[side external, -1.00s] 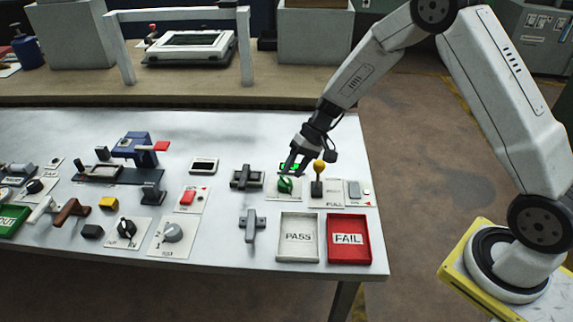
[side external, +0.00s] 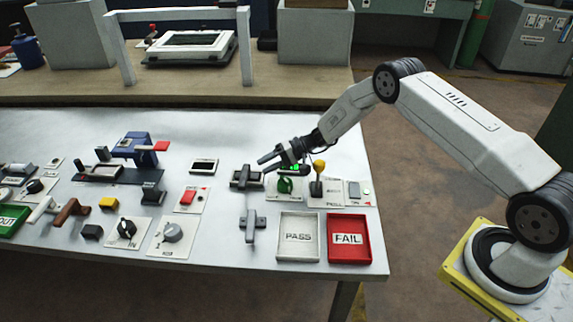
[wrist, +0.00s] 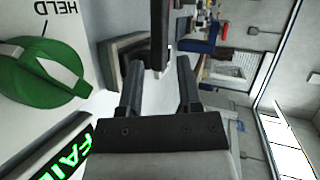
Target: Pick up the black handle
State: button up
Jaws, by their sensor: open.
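The black handle (side external: 245,178) stands upright on a small plate near the middle right of the bench in the side view. In the wrist view the dark handle (wrist: 160,35) stands ahead of my fingers, in line with the gap between them. My gripper (side external: 265,164) is held nearly level and points left, close to the right side of the handle. In the wrist view my gripper (wrist: 158,70) is open, with two separate fingers and nothing held between them. I cannot tell whether the fingertips overlap the handle in depth.
A green knob (side external: 285,185) and a yellow-topped lever (side external: 318,168) stand to the right. A grey T-shaped handle (side external: 252,226), a PASS tray (side external: 298,258) and a red FAIL tray (side external: 348,259) lie nearer the front. A lit display (wrist: 65,160) shows in the wrist view.

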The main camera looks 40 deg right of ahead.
aim_at(248, 174)
jog(key=shift+a, duration=0.1)
jog(key=shift+x, duration=1.25)
jog(key=shift+x, duration=2.55)
grip_shut()
